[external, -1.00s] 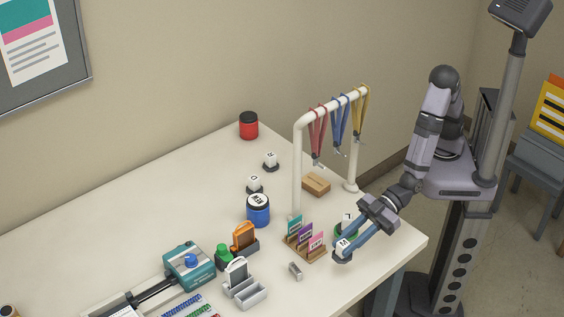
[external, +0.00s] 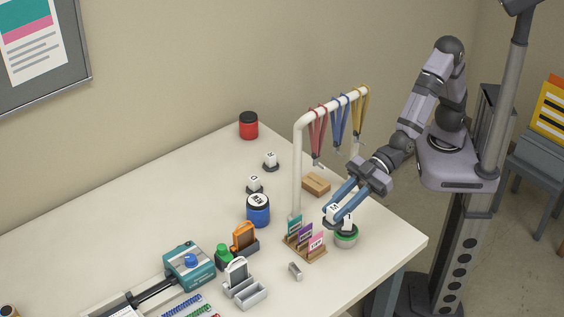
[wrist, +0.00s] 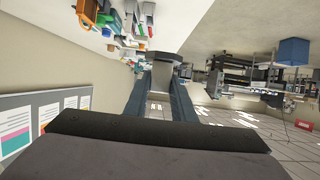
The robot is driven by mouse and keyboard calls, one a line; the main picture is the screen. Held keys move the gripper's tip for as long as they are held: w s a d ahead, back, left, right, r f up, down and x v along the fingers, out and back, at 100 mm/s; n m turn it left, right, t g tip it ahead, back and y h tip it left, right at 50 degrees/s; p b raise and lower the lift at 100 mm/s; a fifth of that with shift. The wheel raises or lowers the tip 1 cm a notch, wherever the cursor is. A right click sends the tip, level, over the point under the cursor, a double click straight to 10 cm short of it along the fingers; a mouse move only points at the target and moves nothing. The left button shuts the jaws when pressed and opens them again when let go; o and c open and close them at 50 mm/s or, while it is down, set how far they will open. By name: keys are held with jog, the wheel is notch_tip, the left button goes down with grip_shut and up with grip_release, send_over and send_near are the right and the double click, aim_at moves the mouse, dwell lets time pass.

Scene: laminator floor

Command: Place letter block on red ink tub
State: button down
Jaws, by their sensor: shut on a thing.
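The red ink tub (external: 248,126), with a dark lid, stands at the back of the table near the wall, its top bare. My gripper (external: 337,214) is shut on a white letter block (external: 333,211), in the air at the right of the table, far from the red tub. In the wrist view, a grey shape (wrist: 167,66) sits between my blue fingertips; its letter does not show. A green tub (external: 346,239) stands just below, with another block (external: 348,223) on it, partly hidden by my gripper. The blue tub (external: 258,213) has a block on top.
Two more white blocks (external: 270,158) (external: 254,183) stand between the blue and red tubs. A white rack (external: 297,170) with hanging lanyards rises near my gripper. A wooden block (external: 316,184) and a card holder (external: 305,250) are close by. The table's back left is clear.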

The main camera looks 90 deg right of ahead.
jog(key=w+d+r+n+g+y+p, duration=0.15)
jog(key=d+r+p, duration=0.3)
jog(key=r, duration=0.45)
jog(key=w+d+r+p, duration=0.2)
jog(key=d+r+p, duration=0.25)
jog(key=r, duration=0.45)
jog(key=w+d+r+n+p, duration=0.1)
jog(key=d+r+p, duration=0.3)
jog(key=d+r, duration=0.3)
jog(key=w+d+f+m+t+h+b, duration=0.2)
jog(key=w+d+f+m+b, duration=0.15)
jog(key=w+d, duration=0.5)
jog(key=m+t+h+b, duration=0.3)
jog(key=m+h+b, duration=0.2)
jog(key=m+h, duration=0.35)
send_over(252, 116)
jog(key=shift+n, duration=0.45)
jog(key=shift+d+f, duration=0.1)
jog(key=shift+f, duration=15.55)
jog(key=shift+f, duration=0.15)
